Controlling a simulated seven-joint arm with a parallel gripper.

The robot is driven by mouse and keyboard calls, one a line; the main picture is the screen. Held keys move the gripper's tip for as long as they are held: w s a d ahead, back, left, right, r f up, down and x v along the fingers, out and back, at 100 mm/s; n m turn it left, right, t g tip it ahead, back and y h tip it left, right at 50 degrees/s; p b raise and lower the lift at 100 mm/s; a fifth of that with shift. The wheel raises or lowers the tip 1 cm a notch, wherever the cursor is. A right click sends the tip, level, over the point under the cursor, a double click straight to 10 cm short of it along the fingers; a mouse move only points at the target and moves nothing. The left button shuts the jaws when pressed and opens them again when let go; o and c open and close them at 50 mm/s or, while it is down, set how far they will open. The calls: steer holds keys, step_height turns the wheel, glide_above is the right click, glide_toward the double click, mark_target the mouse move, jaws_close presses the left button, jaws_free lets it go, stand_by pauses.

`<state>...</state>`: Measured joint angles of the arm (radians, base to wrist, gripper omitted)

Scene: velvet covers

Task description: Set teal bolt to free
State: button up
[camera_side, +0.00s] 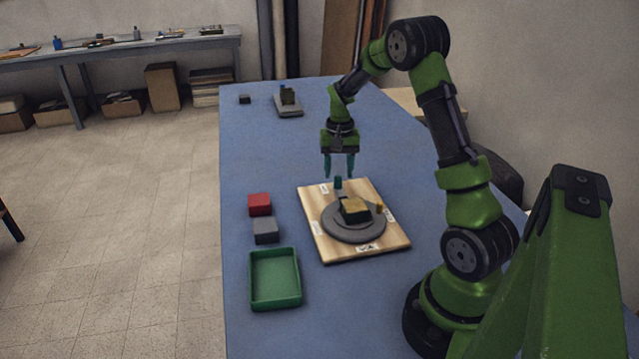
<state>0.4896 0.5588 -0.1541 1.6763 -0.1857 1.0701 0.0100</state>
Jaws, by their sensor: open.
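A wooden board (314,238) lies on the blue table and carries a round grey disc (347,232). Small white labels with dark marks lie around the disc, too small to read.
A red block (260,204), a grey block (266,231) and a green tray (253,284) stand left of the board on the blue table (260,140). A grey device (289,104) and a small dark block (244,99) lie at the far end. The table between them and the board is clear.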

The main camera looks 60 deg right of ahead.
mark_target(340, 187)
steer(key=shift+f, duration=1.5)
steer(key=shift+c, duration=0.2)
jaws_close()
